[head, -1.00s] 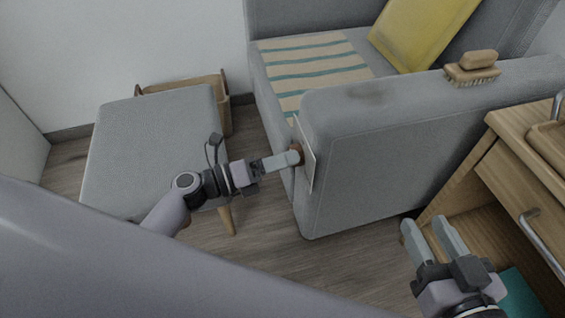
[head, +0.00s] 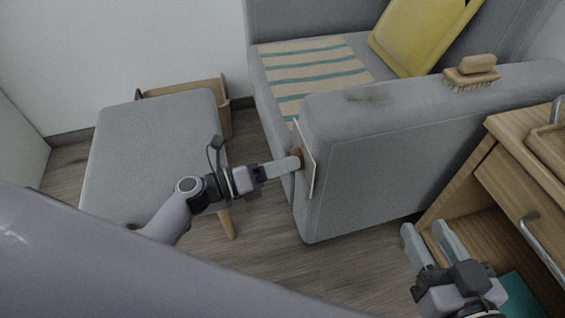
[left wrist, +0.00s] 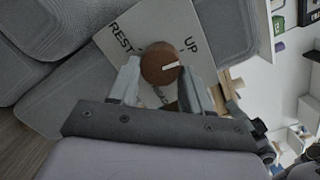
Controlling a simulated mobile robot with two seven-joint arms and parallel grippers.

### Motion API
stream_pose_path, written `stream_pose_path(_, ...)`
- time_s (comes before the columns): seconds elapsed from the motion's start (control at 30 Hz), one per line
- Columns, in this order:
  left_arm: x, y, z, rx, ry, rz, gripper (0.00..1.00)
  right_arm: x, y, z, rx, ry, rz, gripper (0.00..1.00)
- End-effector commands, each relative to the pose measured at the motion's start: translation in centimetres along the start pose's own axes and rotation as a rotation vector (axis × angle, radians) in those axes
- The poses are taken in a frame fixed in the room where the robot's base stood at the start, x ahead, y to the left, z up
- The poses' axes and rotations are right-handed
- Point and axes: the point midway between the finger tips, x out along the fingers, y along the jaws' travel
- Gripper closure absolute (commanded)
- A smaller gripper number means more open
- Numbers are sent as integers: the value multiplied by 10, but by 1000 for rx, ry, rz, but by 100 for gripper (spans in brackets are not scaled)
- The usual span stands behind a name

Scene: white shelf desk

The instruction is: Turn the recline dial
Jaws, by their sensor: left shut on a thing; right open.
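The recline dial (left wrist: 160,64) is a round brown knob with a white pointer mark, on a pale plate (left wrist: 128,32) lettered "UP" and "REST"; a third label is partly hidden. The plate (head: 306,158) is on the front of the grey armchair's arm (head: 380,150). My left gripper (head: 294,163) is shut on the dial, with one finger on each side of it in the left wrist view (left wrist: 164,82). My right gripper (head: 426,235) is open and empty, beside the wooden cabinet.
A brush (head: 470,72) lies on the armrest. A wooden cabinet (head: 500,180) with a handle is at the right. A yellow cushion (head: 415,35) and striped cloth (head: 310,68) are on the seat.

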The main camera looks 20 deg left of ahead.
Motion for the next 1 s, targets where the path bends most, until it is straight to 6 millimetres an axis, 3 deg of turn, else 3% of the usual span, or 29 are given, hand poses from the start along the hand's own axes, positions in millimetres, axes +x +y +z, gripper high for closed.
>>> stream_pose_path(0.27, 0, 2, -1, 223, -14, -21, 82, 3, -1, 6, 14, -26, -5, 57)
stream_pose_path(1.0, 0, 6, 0, 924, -54, -83, 82, 2, 0, 0, 5, 2, 1, 57)
